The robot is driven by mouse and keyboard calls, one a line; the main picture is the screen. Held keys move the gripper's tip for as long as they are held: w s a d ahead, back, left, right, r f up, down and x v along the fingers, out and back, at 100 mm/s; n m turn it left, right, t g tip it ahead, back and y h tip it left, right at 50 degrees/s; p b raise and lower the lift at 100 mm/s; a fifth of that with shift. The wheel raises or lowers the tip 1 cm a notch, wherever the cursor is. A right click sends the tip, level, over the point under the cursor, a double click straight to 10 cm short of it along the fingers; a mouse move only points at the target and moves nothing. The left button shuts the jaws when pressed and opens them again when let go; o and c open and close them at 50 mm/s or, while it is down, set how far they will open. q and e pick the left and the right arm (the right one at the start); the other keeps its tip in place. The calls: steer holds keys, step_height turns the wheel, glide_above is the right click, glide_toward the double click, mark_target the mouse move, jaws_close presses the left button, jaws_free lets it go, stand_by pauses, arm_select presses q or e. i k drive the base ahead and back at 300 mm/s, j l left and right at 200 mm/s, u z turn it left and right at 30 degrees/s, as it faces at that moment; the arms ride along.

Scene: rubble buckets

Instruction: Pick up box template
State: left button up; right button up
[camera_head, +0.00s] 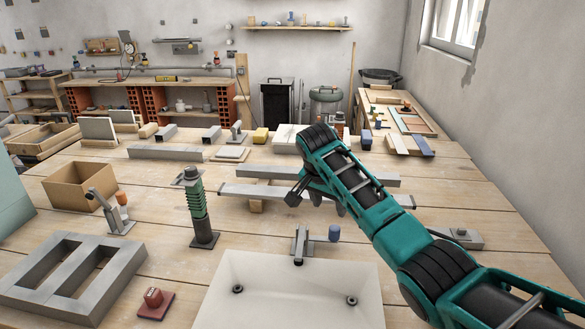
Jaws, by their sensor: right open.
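No thing in view is clearly marked as the box template. An open brown box (80,187) stands on the left of the wooden workbench (150,245). A grey frame with two rectangular openings (122,268) lies flat in front of it, at the lower left. My right gripper (317,197) is open, with its dark fingers above or beside the long grey bars (262,192) in the middle of the bench. It looks empty and is well to the right of both the box and the frame. My left gripper is not in view.
A green ribbed post (195,205) stands between the box and the grey bars. A white basin-like tray (290,300) sits at the front. A grey clamp-like tool (110,212) and a red block on a plate (154,303) are near the frame. A wall closes the right side.

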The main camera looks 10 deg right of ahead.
mark_target(156, 302)
steer(key=k+j, duration=0.25)
steer(key=k, duration=0.2)
steer(key=k+j, duration=0.2)
steer(key=k, duration=0.3)
